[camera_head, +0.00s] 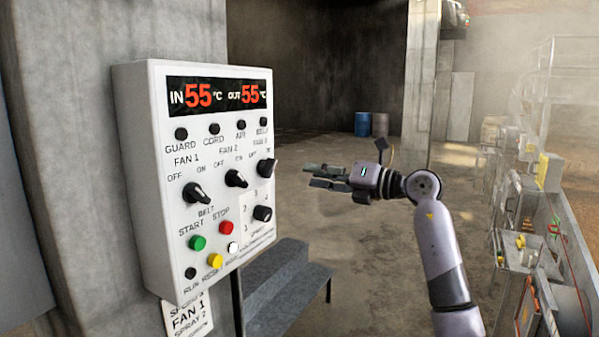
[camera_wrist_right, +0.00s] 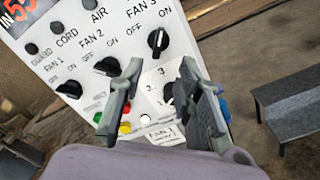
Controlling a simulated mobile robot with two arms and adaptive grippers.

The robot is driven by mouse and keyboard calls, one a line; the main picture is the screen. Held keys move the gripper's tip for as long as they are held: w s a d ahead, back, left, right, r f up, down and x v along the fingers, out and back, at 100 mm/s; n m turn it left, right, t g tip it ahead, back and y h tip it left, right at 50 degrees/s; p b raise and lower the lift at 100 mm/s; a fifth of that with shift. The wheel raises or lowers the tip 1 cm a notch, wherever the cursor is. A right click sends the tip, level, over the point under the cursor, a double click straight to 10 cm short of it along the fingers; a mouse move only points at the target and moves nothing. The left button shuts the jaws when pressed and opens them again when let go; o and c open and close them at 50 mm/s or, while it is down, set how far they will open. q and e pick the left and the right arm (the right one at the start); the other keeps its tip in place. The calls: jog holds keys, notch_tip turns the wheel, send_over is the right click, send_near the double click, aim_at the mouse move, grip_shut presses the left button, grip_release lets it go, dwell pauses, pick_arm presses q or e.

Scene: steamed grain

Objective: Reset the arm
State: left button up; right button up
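My right gripper (camera_head: 311,175) is in front of and to the right of the white control panel (camera_head: 170,222), its fingers pointing left toward it. In the right wrist view the two fingers (camera_wrist_right: 160,72) are spread apart with nothing between them, and the panel (camera_wrist_right: 100,45) lies beyond them. In the head view the gripper appears clear of the knobs. The panel carries a FAN 1 knob (camera_head: 195,193), a FAN 2 knob (camera_head: 235,179), a FAN 3 knob (camera_head: 266,167) and a lower speed dial (camera_head: 262,213). My left gripper is not in view.
The panel has a green button (camera_head: 197,243), a red button (camera_head: 226,228) and a yellow button (camera_head: 215,261). A grey bench (camera_head: 280,282) stands low beside it. Machinery (camera_head: 530,250) lines the right side. Blue and brown barrels stand far back; open floor lies between.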

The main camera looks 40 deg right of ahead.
jog(key=shift+s+d, duration=0.2)
jog(key=shift+s, duration=0.4)
jog(key=shift+f, duration=0.1)
